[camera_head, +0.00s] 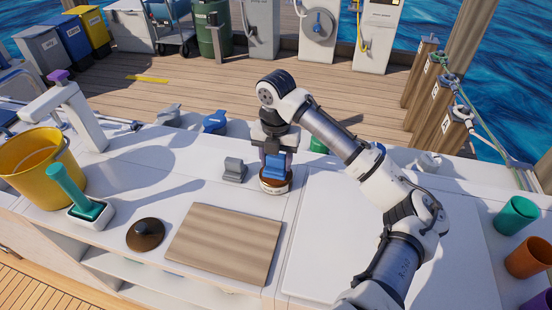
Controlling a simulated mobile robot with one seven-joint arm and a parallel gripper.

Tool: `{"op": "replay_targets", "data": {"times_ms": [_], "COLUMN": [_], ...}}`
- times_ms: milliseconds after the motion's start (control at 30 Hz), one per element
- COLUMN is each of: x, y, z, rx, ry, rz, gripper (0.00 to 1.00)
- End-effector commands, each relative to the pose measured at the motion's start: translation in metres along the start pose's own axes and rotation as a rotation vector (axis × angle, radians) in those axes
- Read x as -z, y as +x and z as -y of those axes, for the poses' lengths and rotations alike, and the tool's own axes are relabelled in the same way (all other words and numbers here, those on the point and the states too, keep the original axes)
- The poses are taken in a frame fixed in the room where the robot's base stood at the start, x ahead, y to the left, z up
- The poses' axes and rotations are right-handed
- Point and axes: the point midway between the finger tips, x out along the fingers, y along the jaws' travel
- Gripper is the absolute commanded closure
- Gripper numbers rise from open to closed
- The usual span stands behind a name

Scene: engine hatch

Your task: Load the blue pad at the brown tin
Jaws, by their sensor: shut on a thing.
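The brown tin (275,188) stands on the white counter behind the wooden board, with a pale band around its side. My gripper (275,153) points down right over it and is shut on the blue pad (273,170). The pad is upright between the fingers, at the tin's top; I cannot tell whether it is inside the mouth or just above it. The fingertips are partly hidden by the pad. A round brown lid with a knob (145,234) lies on the counter to the left.
A grey pad-like block (233,170) stands close left of the tin. A wooden board (225,243) lies in front. A green-handled brush in a holder (80,202) and yellow bucket (42,166) stand left. Another blue item (215,122) is at the back edge. Cups (517,216) stand right.

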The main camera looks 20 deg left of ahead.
Motion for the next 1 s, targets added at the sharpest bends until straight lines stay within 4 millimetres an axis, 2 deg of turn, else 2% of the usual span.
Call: {"op": "replay_targets", "data": {"times_ms": [1000], "x": [0.0000], "y": [0.0094], "z": [0.0000], "rx": [0.000], "ry": [0.000], "rz": [0.000], "gripper": [0.70]}}
